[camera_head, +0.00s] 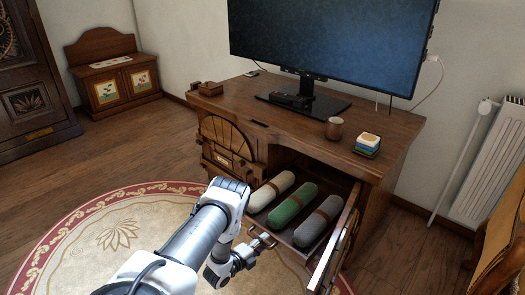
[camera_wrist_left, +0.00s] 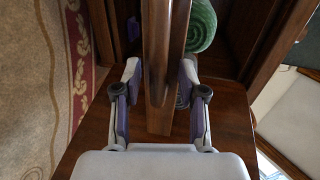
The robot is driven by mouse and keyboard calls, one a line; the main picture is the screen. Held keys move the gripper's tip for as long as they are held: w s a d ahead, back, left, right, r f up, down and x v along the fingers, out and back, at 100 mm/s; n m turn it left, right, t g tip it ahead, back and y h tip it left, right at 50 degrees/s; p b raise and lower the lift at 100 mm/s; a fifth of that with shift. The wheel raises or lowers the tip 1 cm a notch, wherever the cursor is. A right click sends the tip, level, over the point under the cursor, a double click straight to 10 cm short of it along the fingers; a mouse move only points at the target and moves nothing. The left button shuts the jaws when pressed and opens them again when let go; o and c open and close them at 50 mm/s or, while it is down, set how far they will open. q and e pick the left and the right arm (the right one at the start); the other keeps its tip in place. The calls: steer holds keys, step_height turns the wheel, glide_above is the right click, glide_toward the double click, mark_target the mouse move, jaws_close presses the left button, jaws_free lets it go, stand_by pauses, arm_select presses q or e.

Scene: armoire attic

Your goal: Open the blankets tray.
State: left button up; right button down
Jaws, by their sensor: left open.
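The blankets tray (camera_head: 287,241) stands pulled out from the desk's right compartment. It holds three rolled, strapped blankets: a cream one (camera_head: 272,190), a green one (camera_head: 292,203) and a grey one (camera_head: 319,222). My left gripper (camera_head: 264,242) is at the tray's front edge, low and in front of the blankets. In the left wrist view its open fingers (camera_wrist_left: 160,85) are on either side of a wooden bar (camera_wrist_left: 157,60), with gaps visible beside it. The green roll (camera_wrist_left: 203,22) shows behind the bar. My right gripper is not in view.
The desk (camera_head: 300,136) carries a monitor (camera_head: 335,40), a cup (camera_head: 334,129) and a small stack (camera_head: 367,143). A wooden panel (camera_head: 337,240) stands along the tray's right side. A round rug (camera_head: 110,235) covers the floor at left. A radiator (camera_head: 490,165) is at right.

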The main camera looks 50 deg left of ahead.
arm_select(q)
steer(key=v, duration=1.1)
steer(key=shift+s+r, duration=0.2)
steer(key=shift+s, duration=0.15)
steer(key=shift+d, duration=0.1)
